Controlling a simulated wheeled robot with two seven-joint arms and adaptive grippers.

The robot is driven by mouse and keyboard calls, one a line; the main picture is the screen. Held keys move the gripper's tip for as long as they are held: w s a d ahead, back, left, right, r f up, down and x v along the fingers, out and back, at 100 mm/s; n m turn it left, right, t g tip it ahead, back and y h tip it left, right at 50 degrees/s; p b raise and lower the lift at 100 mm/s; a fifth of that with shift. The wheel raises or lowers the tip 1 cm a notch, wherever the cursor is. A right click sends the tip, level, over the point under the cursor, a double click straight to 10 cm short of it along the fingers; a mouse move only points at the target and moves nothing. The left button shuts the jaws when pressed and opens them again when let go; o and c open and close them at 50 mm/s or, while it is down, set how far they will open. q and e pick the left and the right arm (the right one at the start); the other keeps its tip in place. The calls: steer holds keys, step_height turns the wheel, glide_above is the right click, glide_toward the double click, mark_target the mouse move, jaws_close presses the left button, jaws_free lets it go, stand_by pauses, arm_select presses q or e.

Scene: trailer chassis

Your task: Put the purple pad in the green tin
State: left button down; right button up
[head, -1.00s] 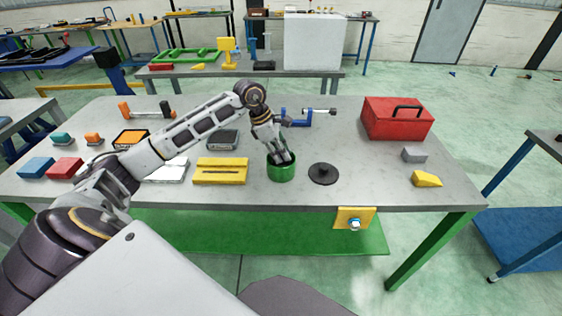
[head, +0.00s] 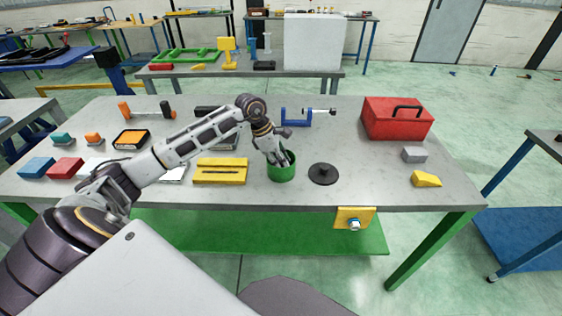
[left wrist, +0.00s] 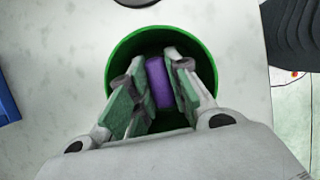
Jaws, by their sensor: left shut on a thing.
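The green tin (head: 281,172) stands open on the grey workbench, right of the yellow slotted block. My left gripper (head: 279,160) reaches down into its mouth. In the left wrist view the purple pad (left wrist: 158,84) sits between the two fingers of my left gripper (left wrist: 159,92), which is shut on it. The pad is inside the rim of the green tin (left wrist: 207,57) in that view. Whether the pad touches the tin's bottom cannot be told. In the head view the pad is hidden by the gripper and tin. My right gripper is not in view.
A round dark lid (head: 323,174) lies right of the tin, and the yellow slotted block (head: 220,171) lies left. A blue clamp (head: 296,115) is behind. A red toolbox (head: 397,118) stands back right. The bench front between lid and yellow wedge (head: 426,179) is clear.

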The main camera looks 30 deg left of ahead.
arm_select(q)
steer(key=shift+f, duration=0.15)
steer(key=c, duration=1.6)
jaws_free()
steer(key=v, duration=1.2)
steer(key=shift+r+b, duration=0.25)
steer(key=shift+b, duration=0.05)
